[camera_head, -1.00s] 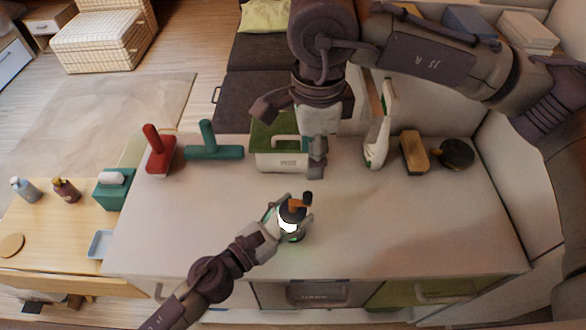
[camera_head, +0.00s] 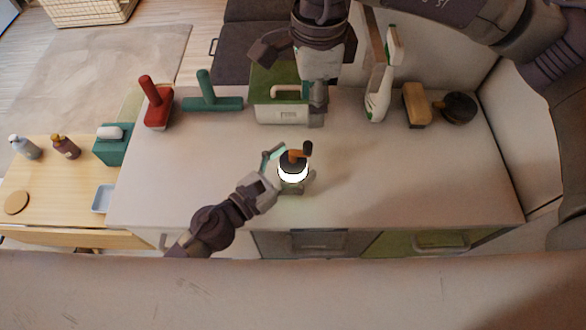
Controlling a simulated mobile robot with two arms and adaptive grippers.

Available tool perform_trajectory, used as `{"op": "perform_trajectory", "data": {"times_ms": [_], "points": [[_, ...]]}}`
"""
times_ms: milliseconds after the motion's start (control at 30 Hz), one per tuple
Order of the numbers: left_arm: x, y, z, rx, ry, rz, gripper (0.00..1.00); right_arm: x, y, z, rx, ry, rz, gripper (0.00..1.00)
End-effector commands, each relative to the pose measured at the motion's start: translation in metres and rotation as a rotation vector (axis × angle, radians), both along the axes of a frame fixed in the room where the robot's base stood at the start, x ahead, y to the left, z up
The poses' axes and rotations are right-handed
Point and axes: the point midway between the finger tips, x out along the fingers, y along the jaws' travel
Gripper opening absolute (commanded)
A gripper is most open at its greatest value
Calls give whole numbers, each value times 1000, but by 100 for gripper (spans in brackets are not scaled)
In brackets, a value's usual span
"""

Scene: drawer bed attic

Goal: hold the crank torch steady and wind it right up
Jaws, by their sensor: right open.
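The crank torch (camera_head: 293,172) stands on the white worktop (camera_head: 400,180) near the middle front, its lamp band glowing white. Its dark top carries an orange crank arm with a dark knob (camera_head: 307,149), pointing to the upper right. My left gripper (camera_head: 291,170) reaches in from the lower left at the torch. Its fingers look spread, one apart from the torch at its upper left, the other partly hidden behind it. My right gripper (camera_head: 291,76) is open and empty, fingers wide apart, above the green and white caddy behind the torch.
The caddy (camera_head: 283,114) stands at the back. A spray bottle (camera_head: 379,92), a wooden brush (camera_head: 416,104) and a dark round brush (camera_head: 459,108) stand right.

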Motion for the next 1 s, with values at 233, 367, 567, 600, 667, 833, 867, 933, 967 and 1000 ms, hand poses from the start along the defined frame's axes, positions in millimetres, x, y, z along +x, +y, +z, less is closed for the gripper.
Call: {"op": "perform_trajectory", "data": {"times_ms": [233, 367, 567, 600, 667, 833, 867, 933, 967, 1000], "points": [[0, 0, 0, 0, 0, 0, 87, 0, 0, 0, 0, 0, 0, 49], [-4, 4, 0, -1, 3, 0, 87, 0, 0, 0, 0, 0, 0, 49], [-27, 27, -1, -2, 6, 2, 87, 0, 0, 0, 0, 0, 0, 49], [-33, 34, -2, -1, 7, 2, 87, 0, 0, 0, 0, 0, 0, 49], [-42, 43, -1, -1, 7, 2, 87, 0, 0, 0, 0, 0, 0, 49], [-65, 68, -1, 0, 4, 1, 87, 0, 0, 0, 0, 0, 0, 49], [-68, 71, -1, 0, 4, 2, 87, 0, 0, 0, 0, 0, 0, 49], [-74, 78, -1, -1, 5, 2, 87, 0, 0, 0, 0, 0, 0, 49], [-76, 80, -1, -1, 4, 1, 87, 0, 0, 0, 0, 0, 0, 49], [-78, 83, -1, -1, 2, 1, 87, 0, 0, 0, 0, 0, 0, 49]]}}
